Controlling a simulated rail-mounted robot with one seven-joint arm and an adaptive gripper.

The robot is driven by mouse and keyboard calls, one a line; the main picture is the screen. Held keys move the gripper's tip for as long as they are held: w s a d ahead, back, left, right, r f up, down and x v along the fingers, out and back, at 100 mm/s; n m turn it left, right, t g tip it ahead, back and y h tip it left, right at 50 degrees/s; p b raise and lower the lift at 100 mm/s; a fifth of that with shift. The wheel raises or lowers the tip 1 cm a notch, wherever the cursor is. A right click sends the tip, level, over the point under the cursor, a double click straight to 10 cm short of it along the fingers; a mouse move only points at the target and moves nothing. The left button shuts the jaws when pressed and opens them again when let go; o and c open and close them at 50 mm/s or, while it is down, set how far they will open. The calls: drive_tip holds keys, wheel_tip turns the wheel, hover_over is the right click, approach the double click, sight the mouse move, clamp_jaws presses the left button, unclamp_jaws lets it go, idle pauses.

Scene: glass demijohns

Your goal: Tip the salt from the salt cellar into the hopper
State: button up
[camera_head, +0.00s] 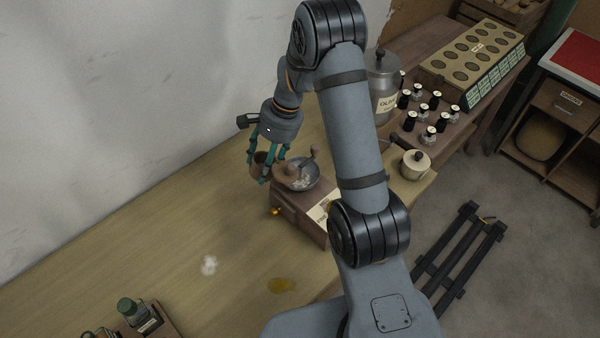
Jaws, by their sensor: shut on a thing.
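My gripper (265,168) points down over the table, its green fingers shut on a small brown cup, the salt cellar (258,162). The cellar is just left of the hopper (309,184), a grey metal bowl on top of a wooden mill box (299,222). White bits lie in the hopper. A brown rounded part covers the bowl's left side. The fingers partly hide the cellar. Its contents and exact tilt are too small to tell.
A white heap (209,265) and a yellow-brown puddle (282,285) lie on the wooden table (150,255). A bottle rack (150,327) stands front left. A lidded cream pot (415,164), small dark-capped bottles (429,135) and a metal canister (384,85) stand right.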

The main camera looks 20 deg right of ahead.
sight(262, 152)
wheel_tip(262, 152, up, 3)
drive_tip(key=h+p, duration=0.1)
drive_tip(key=p, duration=0.4)
drive_tip(key=shift+s+a+r+h+p, duration=0.1)
drive_tip(key=shift+a+r+h+p, duration=0.1)
drive_tip(key=shift+h+p, duration=0.15)
drive_tip(key=r+h+p, duration=0.1)
drive_tip(key=p, duration=0.2)
drive_tip(key=shift+r+h+p, duration=0.15)
drive_tip(key=shift+h+p, duration=0.1)
drive_tip(key=shift+p, duration=0.1)
drive_tip(key=shift+d+r+h+p, duration=0.1)
drive_tip(key=shift+h+p, duration=0.2)
drive_tip(key=shift+p, duration=0.05)
